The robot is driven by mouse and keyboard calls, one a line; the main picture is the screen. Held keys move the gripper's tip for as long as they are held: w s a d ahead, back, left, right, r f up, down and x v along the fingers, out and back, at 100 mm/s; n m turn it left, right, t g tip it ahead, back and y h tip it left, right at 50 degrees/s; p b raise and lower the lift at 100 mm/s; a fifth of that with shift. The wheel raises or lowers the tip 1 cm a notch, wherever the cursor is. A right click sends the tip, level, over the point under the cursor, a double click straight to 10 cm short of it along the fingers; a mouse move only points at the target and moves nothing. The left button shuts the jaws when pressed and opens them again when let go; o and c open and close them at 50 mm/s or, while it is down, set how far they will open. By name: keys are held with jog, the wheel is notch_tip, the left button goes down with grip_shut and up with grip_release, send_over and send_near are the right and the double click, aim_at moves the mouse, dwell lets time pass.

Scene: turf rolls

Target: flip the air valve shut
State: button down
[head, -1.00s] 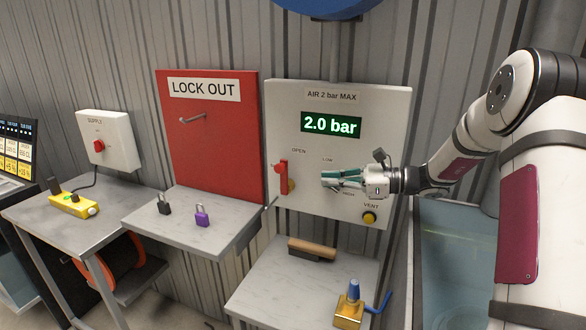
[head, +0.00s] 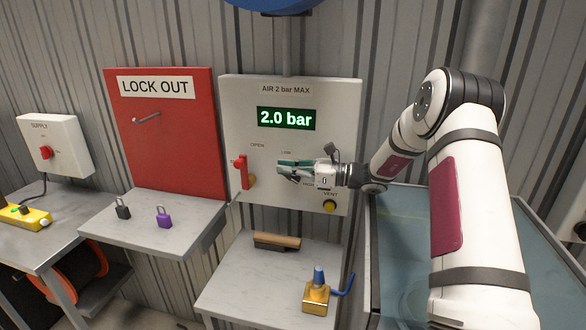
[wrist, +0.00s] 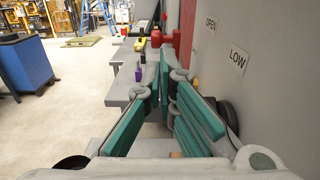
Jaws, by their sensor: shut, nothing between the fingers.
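The air valve has an upright red handle (head: 241,172) and a brass body (head: 252,181). It sits on the lower left of the white air panel (head: 340,110), below the word OPEN. My gripper (head: 279,166) is in front of the panel, to the right of the valve, with its fingers pointing left towards it. A gap shows between the fingertips and the handle. The fingers are shut and hold nothing.
The panel display (head: 286,118) reads 2.0 bar. A yellow VENT button (head: 329,206) is below my gripper. A shelf (head: 240,290) below bears a wood-backed brush (head: 277,241) and a brass fitting (head: 316,297). A red lockout board (head: 170,115) stands left.

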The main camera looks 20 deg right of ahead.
aim_at(244, 163)
jog(key=p+x, duration=0.1)
jog(key=x, duration=0.8)
jog(key=shift+w+a, duration=0.1)
jog(key=shift+a, duration=0.1)
